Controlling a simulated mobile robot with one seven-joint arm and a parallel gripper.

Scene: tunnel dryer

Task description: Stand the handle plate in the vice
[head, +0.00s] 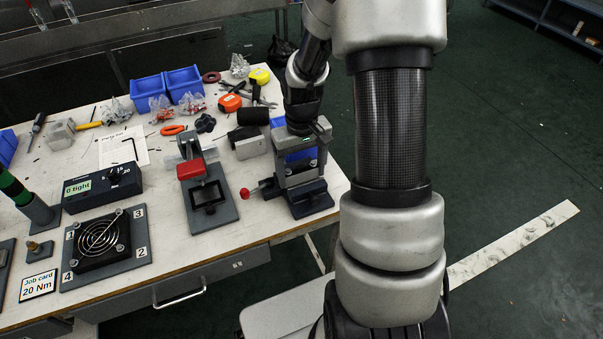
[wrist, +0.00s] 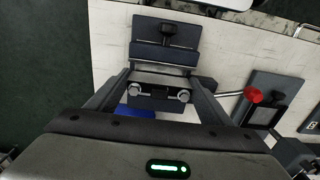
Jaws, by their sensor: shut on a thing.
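The vice (head: 308,197) stands at the right front of the bench, with a dark base and a red-knobbed lever (head: 247,192) on its left. My gripper (head: 299,160) is down over it. In the wrist view, the fingers (wrist: 163,76) reach to the vice (wrist: 146,28) and are shut on a pale grey strip (wrist: 160,69), which seems to be the handle plate seen edge-on. Most of the plate is hidden. A dark bar with two bolts (wrist: 155,97) lies between the fingers. I cannot tell whether the plate's lower edge sits between the jaws or touches the bottom.
A stand with a red block (head: 190,169) is left of the vice. Further left are a dark box with a display (head: 101,189) and a fan on a numbered plate (head: 101,241). Blue bins (head: 147,90), tape measures and tools crowd the back. The bench's right edge is close to the vice.

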